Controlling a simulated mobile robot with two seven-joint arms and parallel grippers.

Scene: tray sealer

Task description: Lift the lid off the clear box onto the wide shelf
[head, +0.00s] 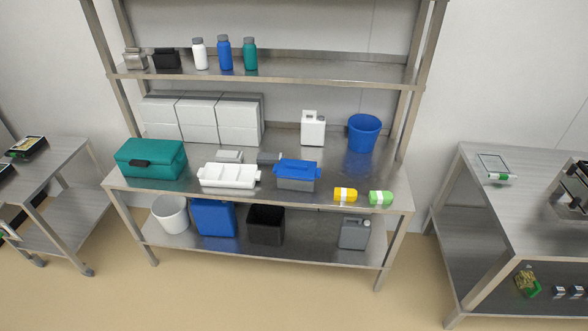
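In the head view a clear grey box (296,184) stands near the front edge of the wide steel shelf (335,172), right of its middle. A blue lid (298,168) with side tabs sits on top of the box and looks slightly askew. A white tray-like box (229,176) stands just left of it. Neither of my grippers shows in the head view.
A teal case (151,158), white blocks (200,118), a white jug (313,128) and a blue bucket (364,133) share the shelf. Yellow (345,195) and green (380,198) items lie at its front right. Bare shelf shows behind the box. Side tables flank the rack.

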